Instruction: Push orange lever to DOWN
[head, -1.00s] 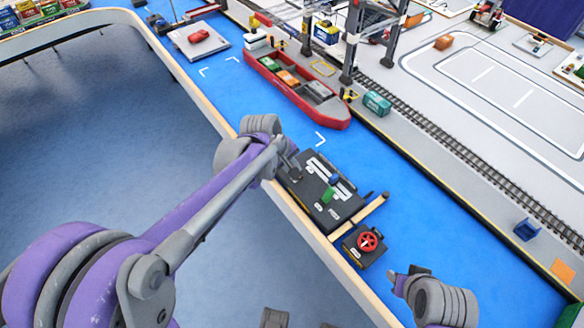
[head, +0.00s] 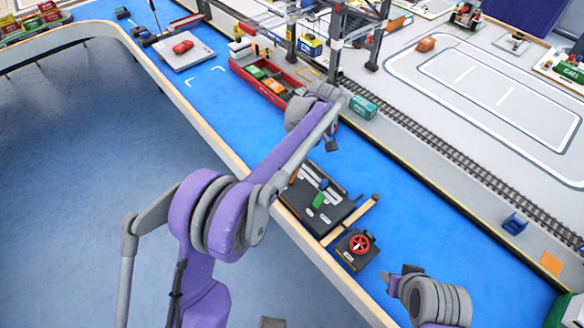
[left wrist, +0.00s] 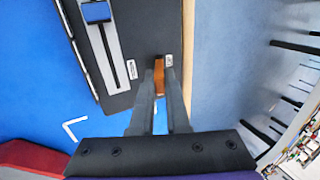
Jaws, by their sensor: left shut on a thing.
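The orange lever (left wrist: 159,86) stands near the end of the black control panel (left wrist: 118,25) in the left wrist view. My left gripper (left wrist: 160,74) has one finger on each side of the lever and is shut on it. Small white labels lie beside the lever, too small to read. In the head view a bit of the orange lever (head: 295,174) shows at the left end of the panel (head: 334,211); my left arm hides the fingers there. My right gripper (head: 401,275) is at the lower right, away from the panel; its jaw opening is unclear.
A red ship (head: 262,84) lies beyond my left arm.

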